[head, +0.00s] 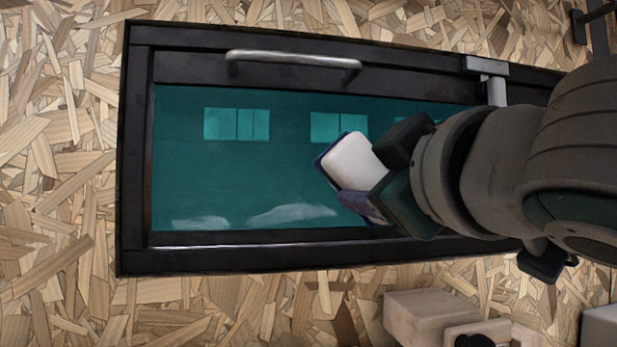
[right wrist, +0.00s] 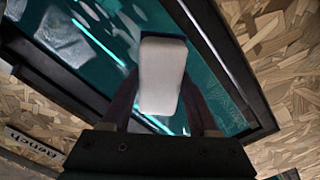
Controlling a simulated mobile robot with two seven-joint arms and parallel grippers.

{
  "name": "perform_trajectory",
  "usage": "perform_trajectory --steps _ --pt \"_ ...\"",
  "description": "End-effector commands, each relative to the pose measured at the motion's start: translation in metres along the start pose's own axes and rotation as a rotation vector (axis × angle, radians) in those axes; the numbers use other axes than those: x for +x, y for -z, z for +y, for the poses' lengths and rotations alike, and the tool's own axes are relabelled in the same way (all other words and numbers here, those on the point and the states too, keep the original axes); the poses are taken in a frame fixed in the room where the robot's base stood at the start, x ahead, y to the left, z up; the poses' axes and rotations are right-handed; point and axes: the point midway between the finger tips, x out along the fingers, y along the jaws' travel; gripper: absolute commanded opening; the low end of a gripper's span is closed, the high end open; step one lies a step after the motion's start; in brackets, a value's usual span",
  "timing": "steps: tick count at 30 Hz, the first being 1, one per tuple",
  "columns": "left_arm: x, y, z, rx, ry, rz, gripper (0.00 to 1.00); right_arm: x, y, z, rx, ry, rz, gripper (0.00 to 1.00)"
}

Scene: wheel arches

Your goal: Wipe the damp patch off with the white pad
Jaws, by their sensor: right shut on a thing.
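The white pad (head: 353,160) has a dark blue backing and is held by my right gripper (head: 372,178) over the right half of a teal glass pane (head: 230,165). In the right wrist view the pad (right wrist: 162,75) sits between the two fingers. I cannot tell whether it touches the glass. Pale, cloudy patches show low on the glass, a wider one (head: 290,213) and a smaller one (head: 200,222) to its left; which is the damp patch, or whether they are reflections, is unclear. They lie left of and below the pad. My left gripper is not in view.
A black frame (head: 136,150) with a metal bar handle (head: 293,60) surrounds the glass. Bright window-like reflections (head: 237,124) show on the pane. Pale blocks (head: 430,315) stand below the frame at the lower right. Chipboard (head: 50,200) lies around it. My right arm covers the frame's right end.

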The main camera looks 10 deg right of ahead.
Motion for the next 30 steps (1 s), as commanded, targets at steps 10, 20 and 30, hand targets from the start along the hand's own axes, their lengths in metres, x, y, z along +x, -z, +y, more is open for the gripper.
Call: perform_trajectory --steps 10,20,30 --pt "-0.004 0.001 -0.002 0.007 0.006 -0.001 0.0 -0.031 0.001 0.001 0.001 0.001 0.001 0.16" --pt "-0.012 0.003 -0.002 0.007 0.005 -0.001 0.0 -0.059 0.0 0.001 0.0 0.001 0.0 0.16" --pt "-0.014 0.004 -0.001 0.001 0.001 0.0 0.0 -0.06 0.001 0.001 0.001 -0.001 -0.001 0.16"
